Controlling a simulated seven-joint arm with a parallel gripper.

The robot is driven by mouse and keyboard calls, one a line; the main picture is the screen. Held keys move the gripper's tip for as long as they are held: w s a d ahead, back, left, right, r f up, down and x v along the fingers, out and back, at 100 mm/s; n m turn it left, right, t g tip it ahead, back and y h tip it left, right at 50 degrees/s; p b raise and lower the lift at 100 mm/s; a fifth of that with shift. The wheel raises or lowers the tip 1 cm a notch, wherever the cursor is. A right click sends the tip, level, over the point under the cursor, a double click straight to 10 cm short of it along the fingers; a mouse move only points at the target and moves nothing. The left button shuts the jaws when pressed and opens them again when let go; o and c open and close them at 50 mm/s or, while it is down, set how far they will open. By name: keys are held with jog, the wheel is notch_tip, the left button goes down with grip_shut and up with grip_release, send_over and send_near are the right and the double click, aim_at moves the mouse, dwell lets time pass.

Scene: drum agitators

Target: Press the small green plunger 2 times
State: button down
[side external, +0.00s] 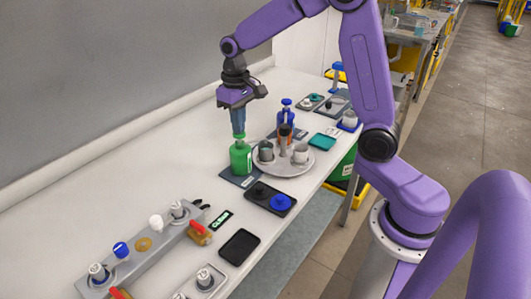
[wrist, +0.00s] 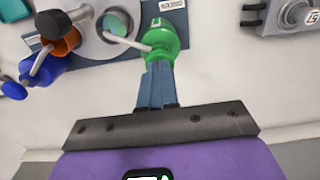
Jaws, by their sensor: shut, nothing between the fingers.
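A green pump bottle (side external: 241,158) stands on a dark mat (side external: 238,181) on the white bench in the side view. In the wrist view the green bottle (wrist: 165,12) shows with its rounded green plunger (wrist: 160,38) in front. My gripper (side external: 238,133) points down directly above the bottle, its blue fingers shut and empty. In the wrist view the shut fingertips (wrist: 158,66) meet the plunger's edge; whether they press on it I cannot tell. The fingers partly hide the plunger top in the side view.
A round tray (side external: 277,172) with metal cups stands right of the green bottle. A blue pump bottle (side external: 286,114) is behind it. A tray with a blue disc (side external: 281,202) lies in front. A grey panel with knobs (side external: 140,250) is at the front left. Bench left of the bottle is clear.

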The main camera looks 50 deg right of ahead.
jog(key=shift+f, duration=0.2)
jog(key=shift+f, duration=0.8)
jog(key=shift+r, duration=1)
jog(key=shift+r, duration=3.05)
